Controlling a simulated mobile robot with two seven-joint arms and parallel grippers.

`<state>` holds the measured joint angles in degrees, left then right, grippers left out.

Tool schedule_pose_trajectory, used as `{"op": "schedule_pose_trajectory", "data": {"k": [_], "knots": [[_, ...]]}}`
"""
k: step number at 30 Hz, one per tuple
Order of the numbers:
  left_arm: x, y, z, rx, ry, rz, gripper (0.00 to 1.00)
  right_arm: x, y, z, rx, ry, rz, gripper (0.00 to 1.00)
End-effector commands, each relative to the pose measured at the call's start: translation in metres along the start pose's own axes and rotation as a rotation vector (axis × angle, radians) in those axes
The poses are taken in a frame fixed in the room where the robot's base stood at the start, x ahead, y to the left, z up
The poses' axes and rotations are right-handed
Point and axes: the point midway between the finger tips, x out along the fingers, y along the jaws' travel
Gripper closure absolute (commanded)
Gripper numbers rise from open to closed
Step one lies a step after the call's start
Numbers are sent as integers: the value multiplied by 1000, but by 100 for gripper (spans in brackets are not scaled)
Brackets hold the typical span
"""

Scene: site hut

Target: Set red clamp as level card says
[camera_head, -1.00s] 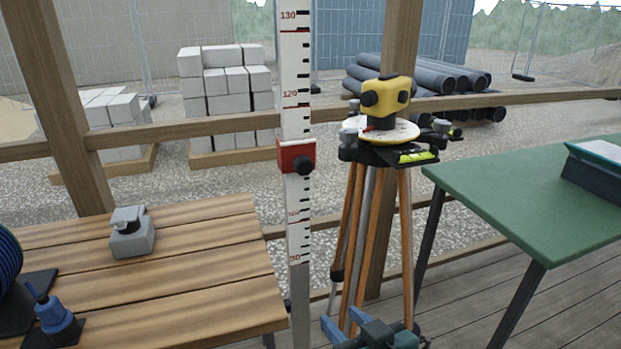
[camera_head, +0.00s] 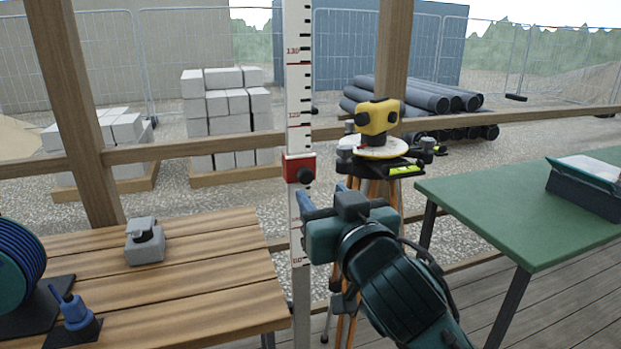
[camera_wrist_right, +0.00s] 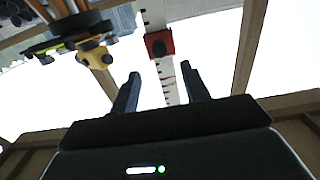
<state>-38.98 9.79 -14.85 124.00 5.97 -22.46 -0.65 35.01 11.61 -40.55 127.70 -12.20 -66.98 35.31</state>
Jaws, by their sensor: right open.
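The red clamp (camera_head: 295,168) with its black knob sits on the upright white staff (camera_head: 298,90), below the 120 mark. My right gripper (camera_head: 322,195) is open and empty, just below and to the right of the clamp, apart from it. In the right wrist view, the clamp (camera_wrist_right: 159,42) shows beyond the two spread fingers (camera_wrist_right: 160,73). The yellow level (camera_head: 378,117) stands on a tripod to the right of the staff. No level card can be read clearly. My left gripper is out of view.
A wooden bench (camera_head: 200,276) at left holds a grey block-like item (camera_head: 144,245), a blue tool (camera_head: 75,312) and a blue reel (camera_head: 18,265). A green table (camera_head: 500,205) with a dark slanted case (camera_head: 588,186) stands at right. A wooden rail runs behind.

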Motion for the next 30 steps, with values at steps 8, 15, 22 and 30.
{"op": "schedule_pose_trajectory", "data": {"k": [8, 15, 22, 30], "knots": [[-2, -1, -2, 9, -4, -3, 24, 52, 0, -1, -1, -1, 1, 54], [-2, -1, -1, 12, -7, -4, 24, 69, -1, 0, 1, 0, -2, 54], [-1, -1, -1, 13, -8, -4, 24, 70, 0, 0, 1, -1, -1, 54], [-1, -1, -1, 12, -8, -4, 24, 70, 0, 0, 1, 0, -1, 73]]}}
